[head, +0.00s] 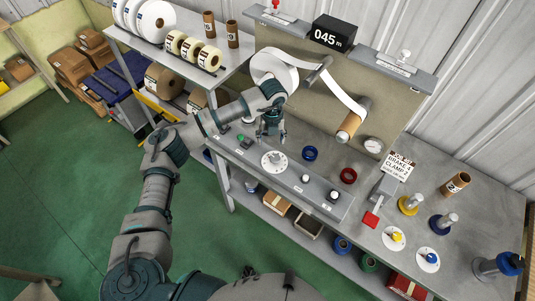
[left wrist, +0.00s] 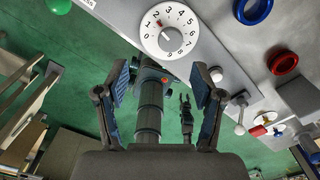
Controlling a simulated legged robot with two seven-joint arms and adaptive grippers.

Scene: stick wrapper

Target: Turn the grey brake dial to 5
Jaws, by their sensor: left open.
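The brake dial (head: 274,161) is a pale round disc with a grey knob on the front panel of the bench. In the left wrist view the dial (left wrist: 168,30) shows black numbers around its rim and a small red mark near its middle; which number the mark points to I cannot tell surely. My left gripper (head: 270,138) is above and behind the dial, fingers pointing down, apart from it. In the left wrist view the left gripper (left wrist: 163,82) is open and empty, the dial beyond its fingertips. A small dark claw (left wrist: 186,104) there looks like my right gripper; its opening is unclear.
A green button (head: 240,138) sits left of the dial, with a blue ring (head: 310,153) and a red ring (head: 348,175) to its right. Dials with yellow (head: 395,238) and blue (head: 429,258) knobs lie farther right.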

